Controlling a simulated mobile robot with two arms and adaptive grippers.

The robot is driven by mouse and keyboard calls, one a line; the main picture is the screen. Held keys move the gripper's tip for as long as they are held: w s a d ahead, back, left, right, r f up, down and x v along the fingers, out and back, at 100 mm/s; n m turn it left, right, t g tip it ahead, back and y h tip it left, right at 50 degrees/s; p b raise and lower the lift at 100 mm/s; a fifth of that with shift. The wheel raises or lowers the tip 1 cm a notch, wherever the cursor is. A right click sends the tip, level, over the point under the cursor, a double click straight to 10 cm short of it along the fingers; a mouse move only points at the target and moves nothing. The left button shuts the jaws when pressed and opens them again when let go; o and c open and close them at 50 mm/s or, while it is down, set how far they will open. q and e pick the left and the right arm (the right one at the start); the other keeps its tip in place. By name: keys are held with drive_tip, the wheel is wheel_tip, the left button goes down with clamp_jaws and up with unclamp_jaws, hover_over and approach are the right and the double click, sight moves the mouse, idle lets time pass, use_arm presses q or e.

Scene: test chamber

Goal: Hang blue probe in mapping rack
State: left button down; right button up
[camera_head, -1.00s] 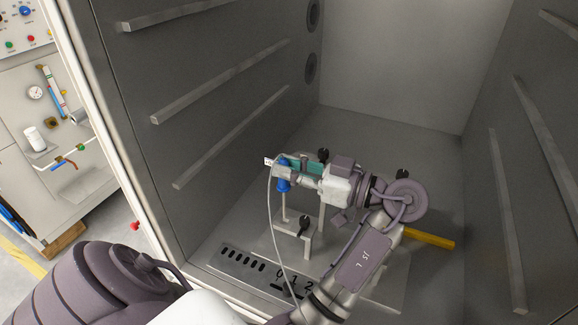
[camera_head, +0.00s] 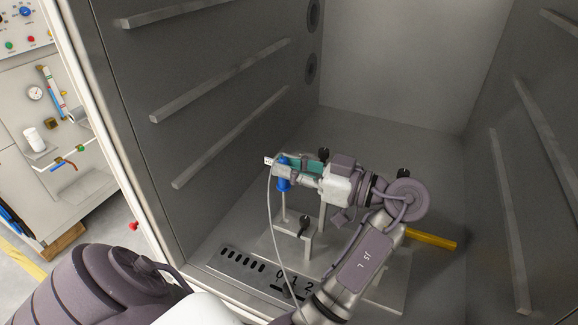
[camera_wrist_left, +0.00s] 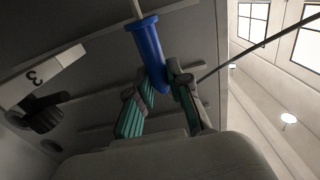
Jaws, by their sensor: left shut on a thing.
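The blue probe (camera_head: 283,184) is upright inside the chamber, with a pale stem below it. My left gripper (camera_head: 287,172) is shut on the probe's upper part. In the left wrist view the blue probe (camera_wrist_left: 148,48) lies between the teal-padded fingers (camera_wrist_left: 158,98), and its pale rod runs out past the flange. The mapping rack (camera_head: 318,242) is a metal stand with posts and black knobs on a base plate marked 0, 1, 2. Whether the probe touches the rack is unclear. My right gripper is out of view.
A thin cable (camera_head: 270,215) runs down from the probe end across the plate. A yellow bar (camera_head: 430,239) lies to the right of the rack. Shelf rails (camera_head: 225,83) line the chamber walls. The chamber floor behind and to the right is mostly clear.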

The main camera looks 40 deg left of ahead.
sight(289, 187)
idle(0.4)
use_arm(q)
drive_tip(key=shift+b, duration=0.45)
drive_tip(key=shift+b, duration=0.35)
idle(0.5)
drive_tip(key=shift+f+b, duration=3)
drive_tip(key=shift+b, duration=0.2)
drive_tip(key=shift+s+f+b, duration=0.3)
drive_tip(key=shift+f+b, duration=0.3)
drive_tip(key=shift+b, duration=0.05)
drive_tip(key=shift+s+d+f+b, duration=0.1)
drive_tip(key=shift+s+f+b, duration=0.15)
drive_tip(key=shift+f+b, duration=0.25)
drive_tip(key=shift+r, duration=0.25)
